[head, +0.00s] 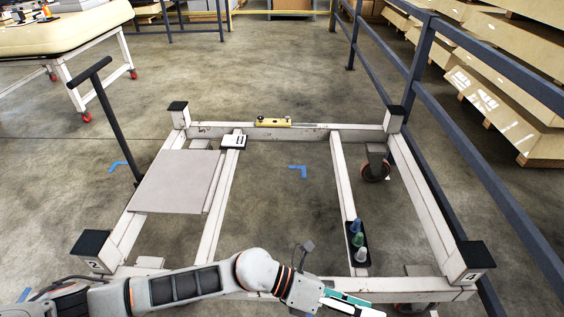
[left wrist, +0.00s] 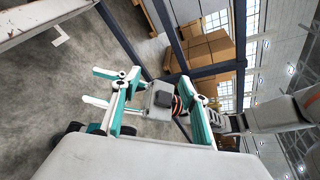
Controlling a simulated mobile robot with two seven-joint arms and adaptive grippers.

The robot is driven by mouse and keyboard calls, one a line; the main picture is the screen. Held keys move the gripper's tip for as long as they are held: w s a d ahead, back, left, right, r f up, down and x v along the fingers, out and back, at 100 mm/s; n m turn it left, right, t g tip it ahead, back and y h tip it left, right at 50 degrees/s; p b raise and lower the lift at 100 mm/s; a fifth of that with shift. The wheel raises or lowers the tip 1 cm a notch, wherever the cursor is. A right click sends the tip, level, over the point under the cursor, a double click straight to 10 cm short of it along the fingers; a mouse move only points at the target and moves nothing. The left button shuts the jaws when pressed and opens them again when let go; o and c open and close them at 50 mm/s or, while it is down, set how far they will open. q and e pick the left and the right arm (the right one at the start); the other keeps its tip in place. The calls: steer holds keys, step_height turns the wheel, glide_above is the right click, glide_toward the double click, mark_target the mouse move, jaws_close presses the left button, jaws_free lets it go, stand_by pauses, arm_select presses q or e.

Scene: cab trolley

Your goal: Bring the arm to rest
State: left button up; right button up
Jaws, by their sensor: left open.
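My left arm runs along the bottom of the head view. Its gripper (head: 345,299) points right, close to the near rail of the trolley frame, and part of it is cut off by the lower edge. In the left wrist view the two teal fingers of my left gripper (left wrist: 160,85) stand wide apart with nothing between them. Beyond them is a pale wrist with orange rings (left wrist: 178,104), which seems to be my right arm. White finger parts (left wrist: 97,102) show left of it, partly hidden by my left finger, so their opening is unclear.
The white trolley frame (head: 356,134) has corner posts and a grey panel (head: 176,181). A black tray (head: 361,255) holds several small coloured cones. A yellow level (head: 273,123) lies on the far rail. A blue railing (head: 416,75) runs along the right. Floor inside the frame is clear.

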arm_select(q)
step_height(320, 180, up, 7)
steer(key=w+d+n+t+h, duration=0.2)
steer(key=n+t+h, duration=0.15)
steer(key=n, duration=0.25)
steer(key=w+a+n+t+y+p, duration=0.1)
steer(key=w+a+n+t+y, duration=0.1)
steer(key=w+a+n+t, duration=0.6)
steer(key=w+a+n+t+y+p, duration=0.15)
steer(key=a+n+t, duration=0.35)
steer(key=n, duration=0.7)
steer(key=s+a+f+n+y+p, duration=0.1)
steer(key=s+a+f+n+y, duration=0.1)
steer(key=a+f+n+y, duration=0.9)
steer(key=s+a+f+n+g, duration=0.1)
steer(key=s+a+f+n, duration=0.1)
steer(key=s+a+f, duration=0.2)
steer(key=s+a+f+n+g+y+p, duration=0.1)
steer(key=s+a+f, duration=0.3)
steer(key=a, duration=0.7)
steer(key=s+n, duration=0.1)
steer(key=s, duration=0.1)
steer(key=shift+s+a, duration=0.2)
steer(key=shift+s, duration=0.15)
arm_select(e)
steer(key=r, duration=0.2)
steer(key=s+a, duration=0.1)
steer(key=shift+r, duration=0.4)
